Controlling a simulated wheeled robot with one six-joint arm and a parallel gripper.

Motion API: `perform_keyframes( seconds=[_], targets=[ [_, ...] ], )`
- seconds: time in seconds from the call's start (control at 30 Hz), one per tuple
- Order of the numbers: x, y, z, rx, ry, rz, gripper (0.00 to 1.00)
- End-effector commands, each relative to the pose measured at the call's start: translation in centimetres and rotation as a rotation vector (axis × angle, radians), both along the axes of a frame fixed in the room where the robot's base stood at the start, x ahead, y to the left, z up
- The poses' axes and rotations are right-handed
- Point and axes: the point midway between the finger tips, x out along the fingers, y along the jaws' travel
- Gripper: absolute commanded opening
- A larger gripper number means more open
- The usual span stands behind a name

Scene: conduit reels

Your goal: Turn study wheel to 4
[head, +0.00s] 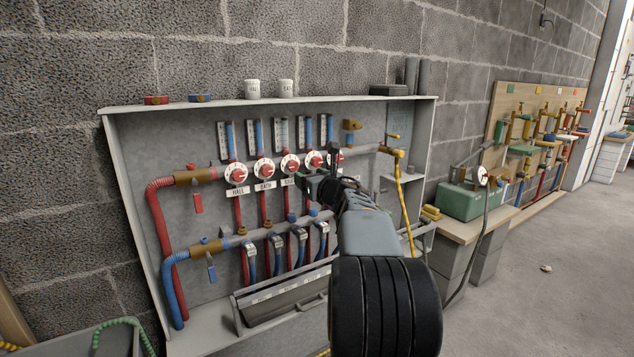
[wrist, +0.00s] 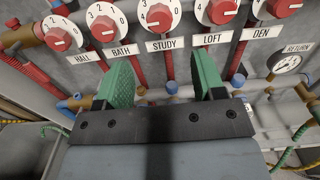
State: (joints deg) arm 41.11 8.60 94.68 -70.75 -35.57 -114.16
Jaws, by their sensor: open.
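The study wheel is a white numbered dial with a red knob (wrist: 159,16), at the top middle of the wrist view above the STUDY label (wrist: 166,44). Its top edge is cut off, and I cannot read its setting for sure. In the head view it is the middle dial (head: 290,164) of the row. My gripper (wrist: 162,62) is open, with green finger pads apart and nothing between them. The fingers lie below the STUDY label in the wrist view, apart from the knob. In the head view my gripper (head: 322,178) is in front of the panel, partly covering the right-hand dials.
The HALL (wrist: 61,38), BATH (wrist: 104,23), LOFT (wrist: 220,8) and DEN (wrist: 284,6) dials flank the study wheel closely. Red and blue pipes run below. A gauge (wrist: 287,63) is at the right. A grey tray (head: 285,297) juts out below the panel.

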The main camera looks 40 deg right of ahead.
Motion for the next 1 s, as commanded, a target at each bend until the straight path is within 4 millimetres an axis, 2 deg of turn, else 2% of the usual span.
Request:
perform_keyframes(
  seconds=[0.1,0.3,1.0],
  targets=[
    [-1.8,0.2,0.2,0.000,-0.001,-0.002,0.63],
    [-3.4,0.5,0.0,0.000,0.000,0.000,0.63],
    [-3.8,0.6,0.1,0.005,-0.001,-0.001,0.63]
  ],
)
